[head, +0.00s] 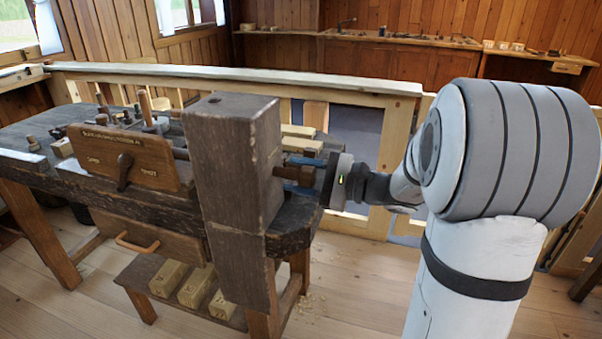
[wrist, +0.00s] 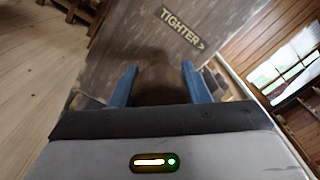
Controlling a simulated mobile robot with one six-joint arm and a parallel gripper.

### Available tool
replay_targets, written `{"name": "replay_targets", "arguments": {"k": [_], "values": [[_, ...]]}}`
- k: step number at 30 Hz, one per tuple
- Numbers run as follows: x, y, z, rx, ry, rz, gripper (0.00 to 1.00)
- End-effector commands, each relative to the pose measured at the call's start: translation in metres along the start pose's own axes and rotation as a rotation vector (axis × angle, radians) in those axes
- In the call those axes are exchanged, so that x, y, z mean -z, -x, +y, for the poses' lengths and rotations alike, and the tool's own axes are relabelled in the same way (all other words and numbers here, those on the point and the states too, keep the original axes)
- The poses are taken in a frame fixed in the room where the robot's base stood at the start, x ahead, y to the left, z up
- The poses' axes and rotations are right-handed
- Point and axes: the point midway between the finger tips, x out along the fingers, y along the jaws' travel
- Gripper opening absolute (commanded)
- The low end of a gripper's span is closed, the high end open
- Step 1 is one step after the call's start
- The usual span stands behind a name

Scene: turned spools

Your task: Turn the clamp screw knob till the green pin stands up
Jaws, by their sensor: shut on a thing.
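The clamp screw knob (head: 308,174) is brown and sits on the right side of a tall dark wooden block (head: 226,165). My gripper (head: 296,173) reaches it from the right, with its blue fingers above and below it. In the wrist view, my gripper (wrist: 160,73) is shut on the knob (wrist: 160,86), one blue finger on each side. The block face (wrist: 130,35) behind it bears a "TIGHTER >" label (wrist: 183,27), its arrow pointing right and down in the tilted picture. I cannot make out a green pin in either view.
The block stands at the right end of a dark workbench (head: 45,130). A brown lettered board (head: 135,150) with a dark handle, and several small tools, are on the bench. A pale wooden rail (head: 240,78) runs behind.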

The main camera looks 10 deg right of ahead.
Motion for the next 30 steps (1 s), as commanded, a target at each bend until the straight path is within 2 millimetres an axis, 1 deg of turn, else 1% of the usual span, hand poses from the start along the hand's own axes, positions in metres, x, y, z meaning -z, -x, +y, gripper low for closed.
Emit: {"name": "replay_targets", "arguments": {"k": [8,30], "values": [[-0.0038,0.0004,-0.0035,-0.002,-0.175,0.002,0.19],[-0.0040,0.0015,-0.0041,0.001,-0.877,0.004,0.19]]}}
